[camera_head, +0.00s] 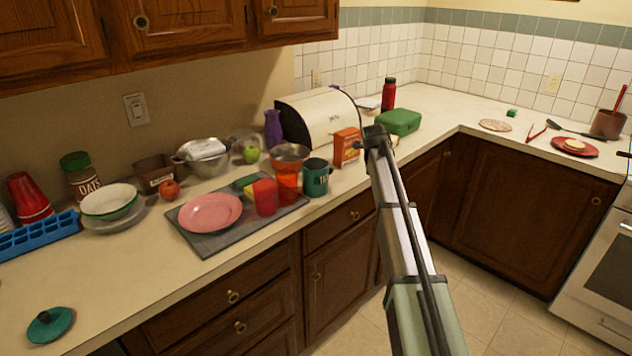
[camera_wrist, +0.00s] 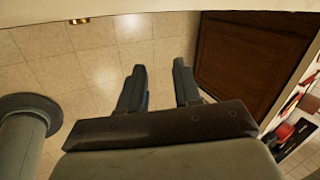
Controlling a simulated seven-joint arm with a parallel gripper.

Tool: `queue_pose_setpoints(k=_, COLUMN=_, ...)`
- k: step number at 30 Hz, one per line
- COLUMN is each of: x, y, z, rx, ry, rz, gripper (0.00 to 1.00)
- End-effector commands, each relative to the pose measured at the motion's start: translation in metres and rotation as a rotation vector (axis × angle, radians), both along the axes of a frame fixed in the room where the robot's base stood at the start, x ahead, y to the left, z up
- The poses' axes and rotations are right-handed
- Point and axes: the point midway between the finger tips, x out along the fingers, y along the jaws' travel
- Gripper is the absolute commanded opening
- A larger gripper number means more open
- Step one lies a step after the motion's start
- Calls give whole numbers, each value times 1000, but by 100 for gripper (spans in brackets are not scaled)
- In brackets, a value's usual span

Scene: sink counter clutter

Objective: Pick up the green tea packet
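I cannot pick out the green tea packet for certain. A small green block (camera_head: 511,112) on the right-hand counter by the tiled wall and a flat green item (camera_head: 245,182) on the grey tray, partly hidden behind a red cup, are too small to read. My gripper (camera_wrist: 159,65) is open and empty in the wrist view, with floor tiles showing between its fingers. In the head view my arm's far end is near the counter's front edge, by an orange box; its fingers cannot be made out there.
A green lunchbox-like case (camera_head: 398,122), the orange box (camera_head: 346,147) and a dark green mug (camera_head: 315,177) stand near my arm's end. The grey tray (camera_head: 205,243) holds a pink plate (camera_head: 210,212) and red cups (camera_head: 265,197).

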Motion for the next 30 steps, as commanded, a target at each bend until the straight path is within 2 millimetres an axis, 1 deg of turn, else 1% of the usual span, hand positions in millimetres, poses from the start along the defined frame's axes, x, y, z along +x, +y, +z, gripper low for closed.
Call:
queue_pose_setpoints(k=1, x=8, y=18, z=26, rx=27, ry=-9, rz=-20, gripper=33)
queue_pose_setpoints(k=2, x=9, y=31, z=39, rx=47, ry=-9, rz=-32, gripper=33)
queue_pose_setpoints(k=3, x=8, y=48, z=56, rx=74, ry=-2, rz=-45, gripper=33)
queue_pose_setpoints(k=5, x=5, y=78, z=80, rx=116, ry=17, rz=-56, gripper=33)
queue_pose_setpoints(k=6, x=1, y=99, z=95, rx=144, ry=35, rz=-60, gripper=33)
queue_pose_setpoints(k=8, x=-7, y=129, z=115, rx=181, ry=66, rz=-59, gripper=33)
queue_pose_setpoints(k=9, x=-14, y=149, z=127, rx=202, ry=90, rz=-56, gripper=33)
queue_pose_setpoints(k=12, x=-29, y=187, z=152, rx=244, ry=141, rz=-46, gripper=33)
queue_pose_setpoints(k=15, x=-41, y=211, z=168, rx=269, ry=179, rz=-37, gripper=33)
queue_pose_setpoints(k=18, x=-48, y=222, z=175, rx=281, ry=198, rz=-33, gripper=33)
queue_pose_setpoints(k=21, x=-49, y=225, z=172, rx=284, ry=204, rz=-31, gripper=33)
queue_pose_setpoints(k=26, x=-47, y=224, z=155, rx=283, ry=204, rz=-32, gripper=33)
queue_pose_setpoints(k=30, x=-43, y=224, z=131, rx=282, ry=205, rz=-31, gripper=33)
